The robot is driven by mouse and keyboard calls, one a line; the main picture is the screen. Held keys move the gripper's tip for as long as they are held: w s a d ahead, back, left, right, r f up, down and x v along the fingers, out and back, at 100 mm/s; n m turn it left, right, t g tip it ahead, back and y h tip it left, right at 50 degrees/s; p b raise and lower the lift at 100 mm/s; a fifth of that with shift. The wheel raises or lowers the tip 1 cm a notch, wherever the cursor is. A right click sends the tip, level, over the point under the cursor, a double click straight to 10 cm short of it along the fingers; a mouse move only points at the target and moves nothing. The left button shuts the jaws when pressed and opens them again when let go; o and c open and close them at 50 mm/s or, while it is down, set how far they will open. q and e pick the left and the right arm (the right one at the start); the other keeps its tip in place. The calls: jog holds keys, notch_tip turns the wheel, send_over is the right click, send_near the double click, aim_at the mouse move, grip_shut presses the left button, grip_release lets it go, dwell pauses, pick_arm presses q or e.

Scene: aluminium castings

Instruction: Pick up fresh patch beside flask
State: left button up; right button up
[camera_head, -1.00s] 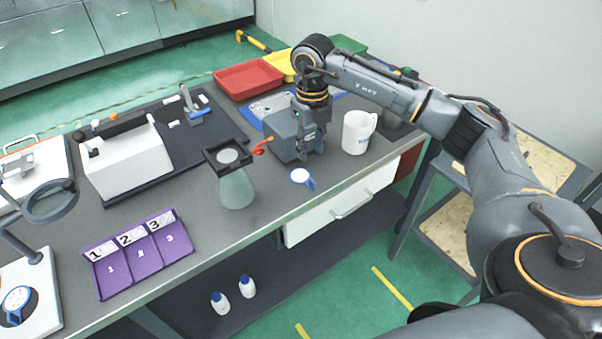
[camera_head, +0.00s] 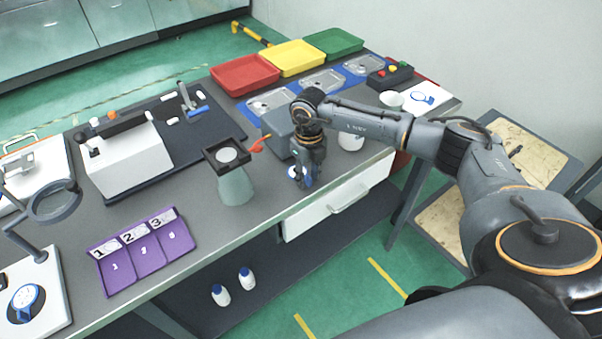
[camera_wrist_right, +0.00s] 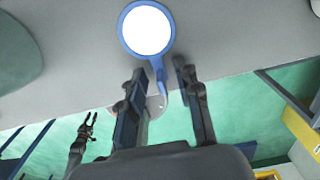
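The fresh patch is a white disc with a blue rim and a blue tab; it lies on the grey bench near the front edge and shows whole-faced in the right wrist view (camera_wrist_right: 147,30). In the head view it is mostly hidden behind my right gripper (camera_head: 303,182). That gripper points down, its fingers apart, and in the wrist view (camera_wrist_right: 162,72) the patch's tab reaches between the fingertips without visible grip. The pale green flask (camera_head: 236,188) stands left of the patch under a dark square holder. A small, dark gripper, apparently my left (camera_wrist_right: 84,135), shows beyond the bench edge, fingers parted.
A white mug (camera_head: 351,139) stands right of my right gripper, partly hidden by the arm. A grey box (camera_head: 278,130) is behind it. An orange-red clip (camera_head: 258,145) sticks out beside the flask holder. A purple numbered tray (camera_head: 140,252) lies left. Bench between is clear.

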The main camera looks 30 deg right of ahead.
grip_shut()
jog(key=shift+r, duration=0.1)
